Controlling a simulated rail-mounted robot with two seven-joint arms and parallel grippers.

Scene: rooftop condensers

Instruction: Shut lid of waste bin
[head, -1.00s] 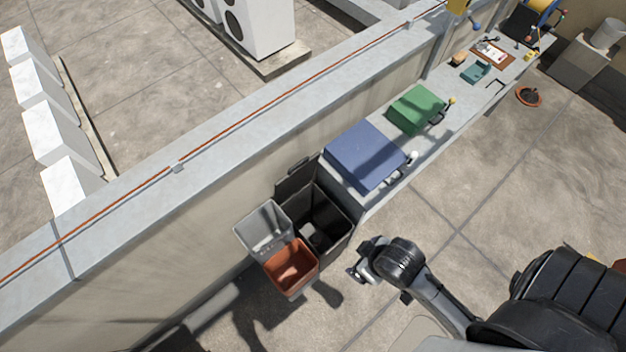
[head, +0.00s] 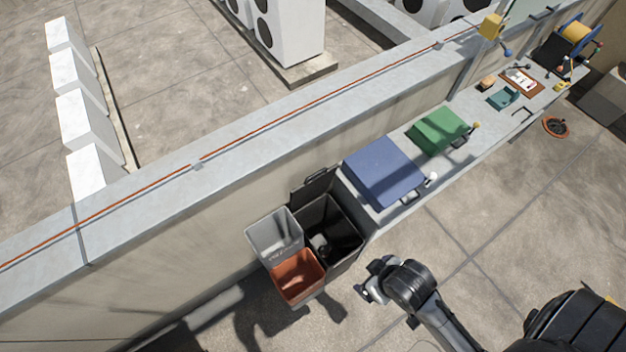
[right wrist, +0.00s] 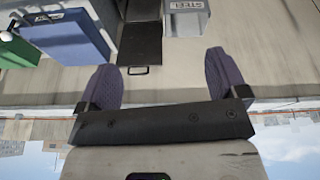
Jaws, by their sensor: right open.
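The black waste bin (head: 352,262) stands against the parapet wall, left of the bench end. Its lid (head: 316,185) is open, raised at the wall side with a handle on its edge; the dark inside of the bin shows. In the right wrist view, which is upside down, the raised lid (right wrist: 140,45) and its handle show ahead, beyond my fingers. My right gripper (head: 364,284) is open and empty, in front of the bin and to its right, apart from the lid. In the right wrist view its two fingers (right wrist: 165,88) are spread wide. My left gripper is not in view.
A grey bin (head: 272,233) and a red-brown bin (head: 298,277) stand beside the black bin. The bench (head: 400,212) holds a blue case (head: 383,171), a green case (head: 438,130) and tools.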

